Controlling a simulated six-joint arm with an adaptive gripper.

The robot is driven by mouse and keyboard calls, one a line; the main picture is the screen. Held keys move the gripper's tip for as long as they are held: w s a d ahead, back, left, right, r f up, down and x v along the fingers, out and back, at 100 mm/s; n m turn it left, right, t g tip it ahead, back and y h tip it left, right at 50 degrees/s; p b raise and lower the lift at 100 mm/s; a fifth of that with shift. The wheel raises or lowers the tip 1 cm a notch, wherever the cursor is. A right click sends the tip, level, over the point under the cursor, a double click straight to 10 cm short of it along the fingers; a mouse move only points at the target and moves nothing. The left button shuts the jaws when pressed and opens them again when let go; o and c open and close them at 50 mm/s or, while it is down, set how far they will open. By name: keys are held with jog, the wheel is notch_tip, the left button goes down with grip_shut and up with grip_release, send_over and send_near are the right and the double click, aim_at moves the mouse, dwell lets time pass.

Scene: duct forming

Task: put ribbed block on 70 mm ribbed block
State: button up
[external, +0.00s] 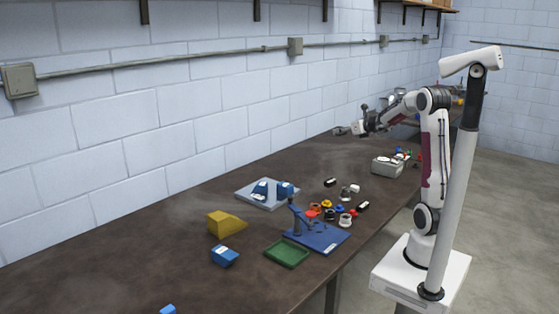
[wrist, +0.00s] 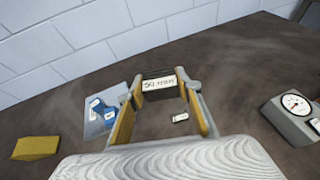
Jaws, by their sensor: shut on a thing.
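My gripper (wrist: 158,88) is shut on a dark block (wrist: 160,86) with a white label, held between the fingertips in the wrist view. In the external view my gripper (external: 356,127) is high above the back of the bench. A small black block with a white label (wrist: 180,117) lies on the bench below the held block. In the external view, two black blocks with white labels lie on the bench, one farther back (external: 330,182) and one nearer the front edge (external: 363,206). Their labels are too small to read, so I cannot tell which is the 70 mm ribbed block.
A light tray (external: 245,196) holds blue blocks (external: 284,188). A yellow wedge (external: 226,223), blue block (external: 224,256), green tray (external: 287,253) and blue fixture (external: 318,237) stand nearer. Several coloured rings lie behind the fixture. A grey gauge box (wrist: 292,118) stands right.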

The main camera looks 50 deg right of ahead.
jog(key=s+d+r+m+g+h, duration=0.1)
jog(key=s+r+m+h, duration=0.1)
jog(key=s+r, duration=0.5)
jog(key=s+d+r+m+g+h, duration=0.1)
jog(key=s+r+m+h, duration=0.2)
jog(key=s+r, duration=0.4)
jog(key=shift+s+r+g+h, duration=0.15)
jog(key=shift+s+g+h, duration=0.15)
jog(key=shift+s, duration=2.95)
jog(key=w+a+f+n+t+y, duration=0.1)
jog(key=w+a+f+n+y, duration=0.1)
jog(key=w+f, duration=0.9)
jog(key=w+a+f+n+t+y, duration=0.1)
jog(key=w+a+f+n+y, duration=0.2)
jog(key=w+f, duration=0.9)
jog(key=w+a+f+n+t+y, duration=0.1)
jog(key=w+a+f+n+y, duration=0.1)
jog(key=w+f, duration=1)
jog(key=shift+w+a+f+n+y, duration=0.2)
jog(key=shift+w+n+y, duration=0.9)
jog(key=shift+w, duration=2.15)
